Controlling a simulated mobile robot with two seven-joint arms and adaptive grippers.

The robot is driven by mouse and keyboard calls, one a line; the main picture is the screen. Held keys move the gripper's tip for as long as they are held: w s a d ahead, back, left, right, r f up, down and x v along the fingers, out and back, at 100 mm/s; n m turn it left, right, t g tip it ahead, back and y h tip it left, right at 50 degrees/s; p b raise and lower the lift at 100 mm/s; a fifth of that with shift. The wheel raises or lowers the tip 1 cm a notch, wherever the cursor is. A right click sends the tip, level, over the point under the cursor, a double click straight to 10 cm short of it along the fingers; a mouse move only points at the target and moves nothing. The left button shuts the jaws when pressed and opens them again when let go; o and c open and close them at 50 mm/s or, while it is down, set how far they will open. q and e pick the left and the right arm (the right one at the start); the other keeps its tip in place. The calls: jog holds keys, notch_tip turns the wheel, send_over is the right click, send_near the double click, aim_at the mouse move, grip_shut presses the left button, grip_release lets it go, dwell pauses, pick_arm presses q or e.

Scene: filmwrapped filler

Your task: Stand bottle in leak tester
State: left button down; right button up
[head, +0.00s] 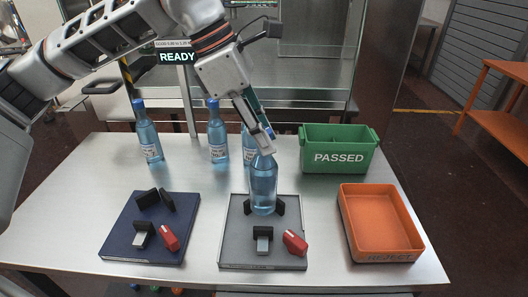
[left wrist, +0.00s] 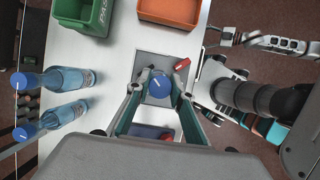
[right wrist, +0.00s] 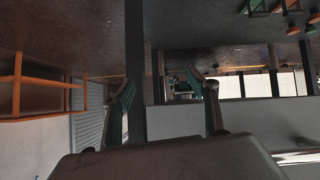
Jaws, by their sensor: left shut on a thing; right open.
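A clear blue bottle (head: 264,188) stands upright at the black blocks of the grey fixture plate (head: 235,245); whether its base touches the plate is hard to tell. My left gripper (head: 262,146) is shut on its top from above. In the left wrist view the blue cap (left wrist: 159,85) sits between the fingers (left wrist: 158,80). A similar dark blue fixture plate (head: 125,240) lies to the left, with no bottle on it. Each plate carries black blocks and a red part. My right gripper (right wrist: 168,90) is open and empty, away from the table.
Several blue bottles stand at the back, one at far left (head: 149,140), one mid-left (head: 217,138), another partly behind my left gripper. A green PASSED bin (head: 340,158) is at back right; an orange tray (head: 400,250) is at front right.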

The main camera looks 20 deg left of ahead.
pick_arm(q)
jog(key=shift+f, duration=2.1)
jog(key=c, duration=1.8)
grip_release()
jog(key=shift+o, duration=0.2)
jog(key=shift+a+r, duration=0.1)
jog(key=shift+r, duration=0.3)
jog(key=v, duration=1.1)
jog(key=shift+r, duration=0.2)
jog(key=shift+s+a, duration=0.1)
